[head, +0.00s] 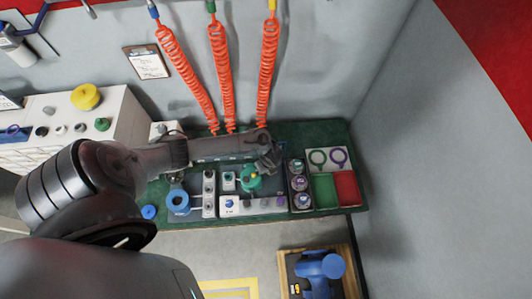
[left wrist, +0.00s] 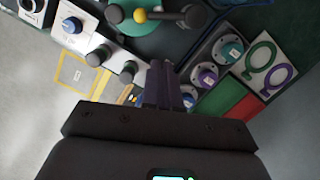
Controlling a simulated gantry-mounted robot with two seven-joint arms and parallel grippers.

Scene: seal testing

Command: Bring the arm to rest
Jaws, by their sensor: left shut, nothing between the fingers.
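My left arm reaches in from the left over the green-topped bench (head: 335,130) in the head view. Its gripper (head: 274,163) hangs over the middle of the bench, close to a green round fixture (head: 251,180). In the left wrist view the fingers (left wrist: 164,68) are together with nothing between them, and the green fixture (left wrist: 150,40) lies beyond them. My right gripper is in neither view.
Right of the gripper are a rack of round parts (head: 300,184), a green tray (head: 324,190), a red tray (head: 346,188) and green and purple rings. Coiled orange hoses (head: 222,80) hang behind. A blue machine (head: 318,268) stands below the bench's front.

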